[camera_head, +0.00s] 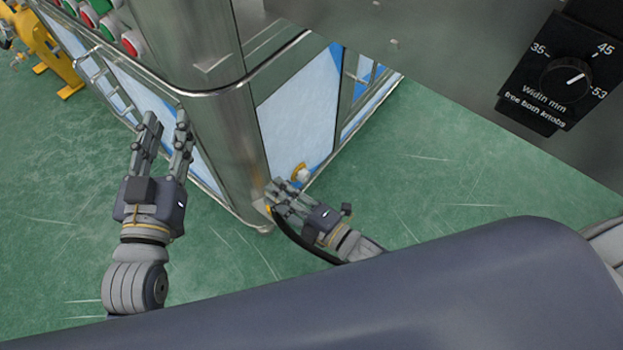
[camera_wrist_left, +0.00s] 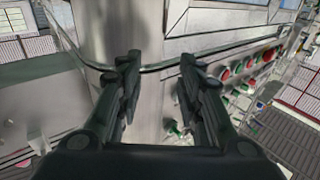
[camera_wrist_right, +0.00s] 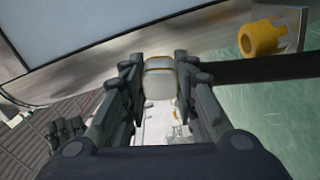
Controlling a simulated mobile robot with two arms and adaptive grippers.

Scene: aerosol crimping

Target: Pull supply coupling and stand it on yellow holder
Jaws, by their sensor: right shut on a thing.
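My right gripper (camera_head: 276,190) is low by the foot of the steel column. It is shut on the supply coupling, a pale block with a yellowish band (camera_wrist_right: 160,78), seen between its fingers in the right wrist view. The coupling is mostly hidden by the fingers in the head view. The yellow holder (camera_wrist_right: 262,38) is a short ring-shaped piece on a metal plate, up and right of the fingers in the right wrist view, apart from the coupling. My left gripper (camera_head: 163,122) is open and empty in front of the cabinet; it also shows in the left wrist view (camera_wrist_left: 158,72).
A black hose (camera_head: 300,242) curves beside my right gripper. An orange and white fitting (camera_head: 301,172) is on the cabinet's lower side. The steel column (camera_head: 240,140) stands between my grippers. Red and green buttons (camera_head: 131,42) are at upper left. Green floor (camera_head: 440,170) is clear at right.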

